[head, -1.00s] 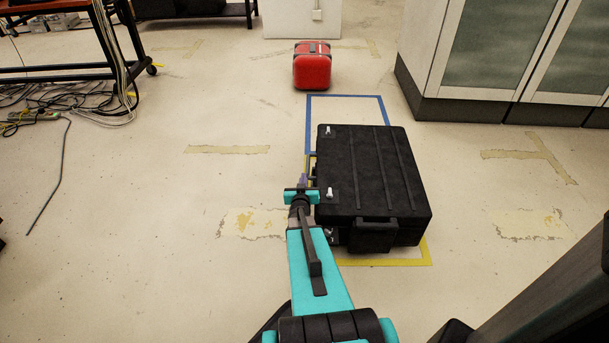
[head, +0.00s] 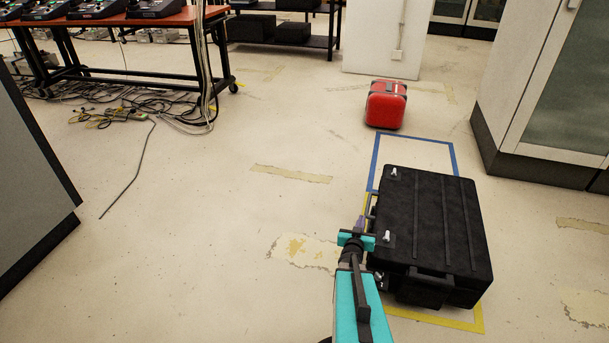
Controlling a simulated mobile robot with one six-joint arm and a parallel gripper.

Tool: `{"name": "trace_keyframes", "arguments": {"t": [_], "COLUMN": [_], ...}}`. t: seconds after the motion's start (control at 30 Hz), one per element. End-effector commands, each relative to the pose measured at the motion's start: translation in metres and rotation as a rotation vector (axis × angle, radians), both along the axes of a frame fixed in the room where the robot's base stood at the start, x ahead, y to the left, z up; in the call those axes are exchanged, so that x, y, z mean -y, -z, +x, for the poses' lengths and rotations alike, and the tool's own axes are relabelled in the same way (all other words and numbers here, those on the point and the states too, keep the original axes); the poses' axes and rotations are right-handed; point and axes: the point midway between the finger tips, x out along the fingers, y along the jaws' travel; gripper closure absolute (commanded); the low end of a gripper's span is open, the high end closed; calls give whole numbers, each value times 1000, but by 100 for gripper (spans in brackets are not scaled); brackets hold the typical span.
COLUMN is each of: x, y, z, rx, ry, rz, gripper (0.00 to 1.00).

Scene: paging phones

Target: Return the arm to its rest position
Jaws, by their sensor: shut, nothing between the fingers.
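My gripper (head: 360,226) is at the end of my teal and black arm in the head view, low and right of centre. It is shut, and I see nothing held in it. It is at the left side of a large black case (head: 440,225), close to the case's side handle. I cannot tell whether the gripper touches the case. The black case lies flat on the floor, over a yellow-taped outline (head: 450,321).
A red case (head: 386,104) stands beyond a blue-taped outline (head: 415,138). A table with phones (head: 150,22) and loose cables (head: 150,115) are at upper left. Cabinets (head: 560,90) stand at right, a grey one (head: 30,190) at left. The floor left of my arm is clear.

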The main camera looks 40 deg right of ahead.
Motion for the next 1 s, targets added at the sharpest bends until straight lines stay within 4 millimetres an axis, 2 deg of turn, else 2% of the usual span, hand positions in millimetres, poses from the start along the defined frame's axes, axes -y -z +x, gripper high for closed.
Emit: {"name": "trace_keyframes", "arguments": {"t": [0.27,1.0], "x": [11,62], "y": [5,25], "z": [8,45], "rx": [-1,-6], "ry": [0,-2], "rz": [2,12], "gripper": [100,100]}}
